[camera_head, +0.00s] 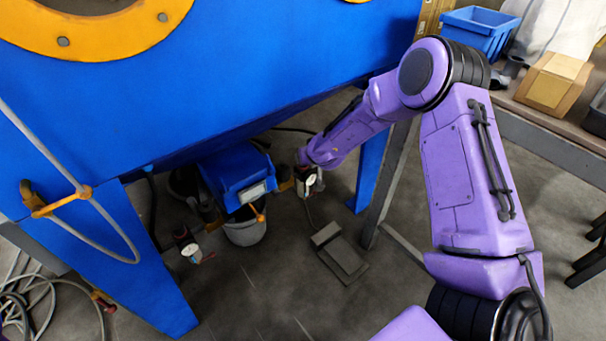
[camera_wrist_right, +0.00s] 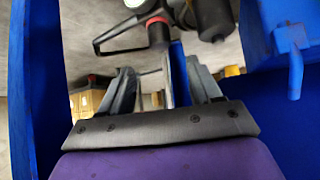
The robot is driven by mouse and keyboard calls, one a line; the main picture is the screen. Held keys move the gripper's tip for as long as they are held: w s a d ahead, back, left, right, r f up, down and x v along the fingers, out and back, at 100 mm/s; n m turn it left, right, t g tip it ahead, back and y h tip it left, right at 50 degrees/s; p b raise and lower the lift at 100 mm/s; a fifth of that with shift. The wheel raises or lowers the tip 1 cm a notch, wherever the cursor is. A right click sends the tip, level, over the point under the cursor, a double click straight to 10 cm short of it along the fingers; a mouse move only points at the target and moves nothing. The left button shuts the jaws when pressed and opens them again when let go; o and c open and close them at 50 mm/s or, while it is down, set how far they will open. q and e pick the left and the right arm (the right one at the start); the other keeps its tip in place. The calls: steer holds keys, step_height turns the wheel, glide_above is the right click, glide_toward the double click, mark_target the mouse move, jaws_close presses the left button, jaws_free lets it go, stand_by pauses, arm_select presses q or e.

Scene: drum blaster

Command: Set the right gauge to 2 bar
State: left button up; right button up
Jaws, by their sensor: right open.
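The right gauge (camera_head: 312,181) shows in the head view as a small pale dial under the blue cabinet, just below the end of my right arm. Its reading is too small to tell. The left gauge (camera_head: 191,250) hangs lower left, with a red part beside it. In the right wrist view my right gripper (camera_wrist_right: 165,82) has its two fingers spread apart. My left gripper is out of view.
The blue cabinet (camera_head: 250,80) overhangs the gauges, and its blue leg (camera_head: 372,165) stands close to my right arm. A grey bucket (camera_head: 245,230) and a black foot pedal (camera_head: 340,255) are below. A workbench with a cardboard box (camera_head: 553,82) is at right.

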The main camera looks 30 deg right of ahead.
steer(key=b+x, duration=0.3)
steer(key=x, duration=0.6)
steer(key=shift+w+f, duration=0.15)
steer(key=shift+f, duration=0.05)
steer(key=shift+w+d+f, duration=0.1)
steer(key=shift+w+f, duration=0.15)
steer(key=shift+w, duration=0.1)
steer(key=shift+b, duration=0.3)
steer(key=c, duration=1)
